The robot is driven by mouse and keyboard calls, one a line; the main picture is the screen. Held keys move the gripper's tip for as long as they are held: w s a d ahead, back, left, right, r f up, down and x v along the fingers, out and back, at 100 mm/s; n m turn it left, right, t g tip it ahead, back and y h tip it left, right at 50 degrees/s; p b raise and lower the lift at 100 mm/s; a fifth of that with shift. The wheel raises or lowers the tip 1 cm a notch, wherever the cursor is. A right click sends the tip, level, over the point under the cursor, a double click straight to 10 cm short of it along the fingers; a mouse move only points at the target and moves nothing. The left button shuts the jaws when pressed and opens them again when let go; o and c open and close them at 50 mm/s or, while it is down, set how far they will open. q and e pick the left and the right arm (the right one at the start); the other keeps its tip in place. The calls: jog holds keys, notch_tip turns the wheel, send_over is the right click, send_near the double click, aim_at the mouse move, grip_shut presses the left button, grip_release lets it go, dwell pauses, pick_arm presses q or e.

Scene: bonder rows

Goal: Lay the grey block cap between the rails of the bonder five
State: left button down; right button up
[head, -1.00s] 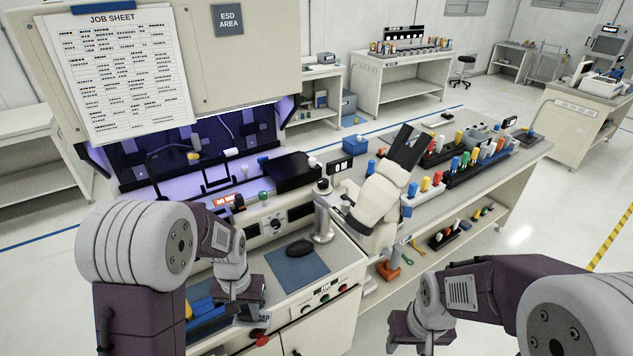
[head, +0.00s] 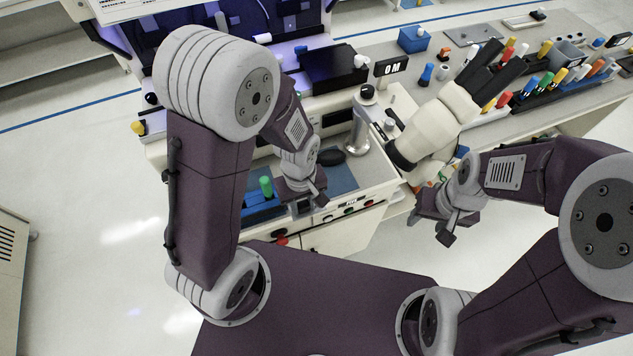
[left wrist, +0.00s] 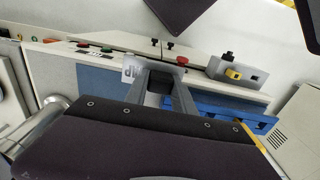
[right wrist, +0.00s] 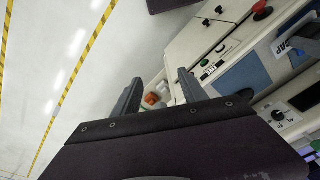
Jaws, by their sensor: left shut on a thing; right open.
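My left gripper (head: 318,198) is low over the bench front, beside the blue mat. In the left wrist view its fingers (left wrist: 160,90) are shut on a grey piece, the block cap (left wrist: 133,68), whose printed letters partly show. The cap also shows in the right wrist view (right wrist: 299,42) with its lettering. My right gripper (head: 436,222) is in front of the bench, out over the floor. Its fingers (right wrist: 160,90) are apart and empty in the right wrist view. I cannot make out the bonder's rails or its number.
A white microscope (head: 440,125) stands right of the mat (head: 342,180) and dark mouse (head: 331,157). A blue tray (left wrist: 215,103) lies near the left gripper. A red button (left wrist: 182,60) is on the bench front. Coloured bottles crowd the right bench. The floor in front is clear.

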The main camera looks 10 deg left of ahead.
pick_arm(q)
jog(key=shift+s+r, duration=0.2)
jog(key=shift+s, duration=0.55)
jog(key=w+f, duration=0.2)
jog(key=w, duration=0.2)
jog(key=w+f+p, duration=0.1)
jog(key=w+f, duration=0.1)
jog(key=w, duration=0.2)
jog(key=w+f+p, duration=0.1)
jog(key=w+f, duration=0.2)
jog(key=w, duration=0.1)
jog(key=shift+w+a+f, duration=0.1)
jog(key=shift+w+a, duration=0.25)
jog(key=shift+a, duration=0.05)
jog(key=shift+w+f, duration=0.1)
jog(key=shift+w, duration=0.1)
jog(key=shift+f, duration=0.25)
notch_tip(320, 180, down, 3)
jog(key=shift+p, duration=0.6)
jog(key=shift+f, duration=0.1)
pick_arm(e)
notch_tip(320, 180, up, 3)
